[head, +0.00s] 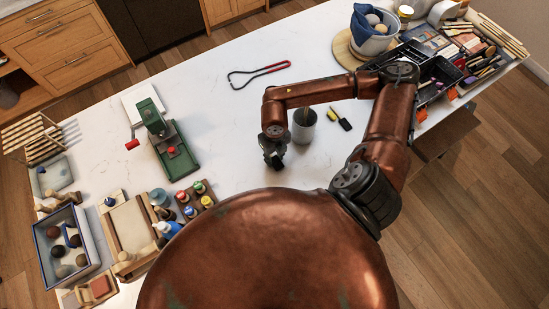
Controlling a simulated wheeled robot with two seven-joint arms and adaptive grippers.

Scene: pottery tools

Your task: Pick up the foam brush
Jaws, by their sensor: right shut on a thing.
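My right gripper (274,158) is low over the white table, left of and nearer than a grey cup. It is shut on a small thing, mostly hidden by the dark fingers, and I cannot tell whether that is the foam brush. A small black and yellow tool (341,118), which looks like a brush, lies on the table right of the cup, apart from the gripper. My left gripper is not in view.
The grey cup (303,126) holds a stick. A red-handled loop tool (259,73) lies behind. A green press (172,143), paint bottles (191,200) and a blue-rimmed tray (42,262) stand at left. A bucket (371,43) and black tool trays (440,70) are at back right.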

